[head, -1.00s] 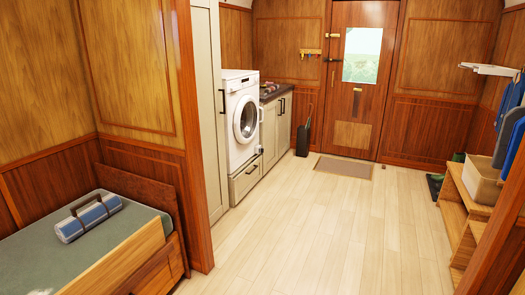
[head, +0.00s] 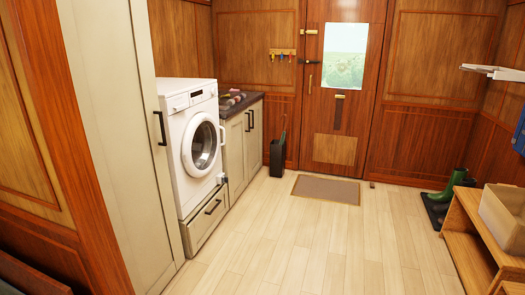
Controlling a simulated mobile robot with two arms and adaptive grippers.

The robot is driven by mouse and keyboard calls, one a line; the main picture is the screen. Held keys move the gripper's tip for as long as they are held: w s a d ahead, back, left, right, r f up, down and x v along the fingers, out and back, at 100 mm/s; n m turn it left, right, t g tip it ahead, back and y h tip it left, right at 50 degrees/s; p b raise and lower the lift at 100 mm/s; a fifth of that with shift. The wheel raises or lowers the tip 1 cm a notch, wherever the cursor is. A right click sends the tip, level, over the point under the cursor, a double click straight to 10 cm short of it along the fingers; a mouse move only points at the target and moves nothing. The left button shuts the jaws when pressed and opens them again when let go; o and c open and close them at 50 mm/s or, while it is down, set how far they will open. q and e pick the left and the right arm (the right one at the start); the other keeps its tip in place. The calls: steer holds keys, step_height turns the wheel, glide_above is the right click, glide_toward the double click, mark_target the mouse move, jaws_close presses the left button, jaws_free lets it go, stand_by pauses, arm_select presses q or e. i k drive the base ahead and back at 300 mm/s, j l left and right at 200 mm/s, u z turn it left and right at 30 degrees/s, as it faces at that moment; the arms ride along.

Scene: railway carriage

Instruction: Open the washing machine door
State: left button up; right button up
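The white washing machine (head: 189,137) stands on a drawer base against the left wall, between a tall cabinet and a low counter. Its round door (head: 201,146) faces right into the room and looks shut. Neither of my grippers is in the head view.
A tall cabinet (head: 113,125) stands nearer on the left, past a wooden partition (head: 78,150). The drawer (head: 207,215) under the machine is shut. A wooden bench with a bin (head: 504,215) and green boots (head: 447,189) are on the right. The floor (head: 300,240) between is clear.

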mark_target(203, 117)
steer(key=i, duration=2.05)
steer(key=i+u, duration=0.1)
steer(key=i, duration=0.4)
steer(key=i+l+u, duration=0.1)
steer(key=i, duration=0.4)
steer(key=i+l+u, duration=0.15)
steer(key=i, duration=0.35)
steer(key=i+l+u, duration=0.1)
steer(key=i, duration=0.4)
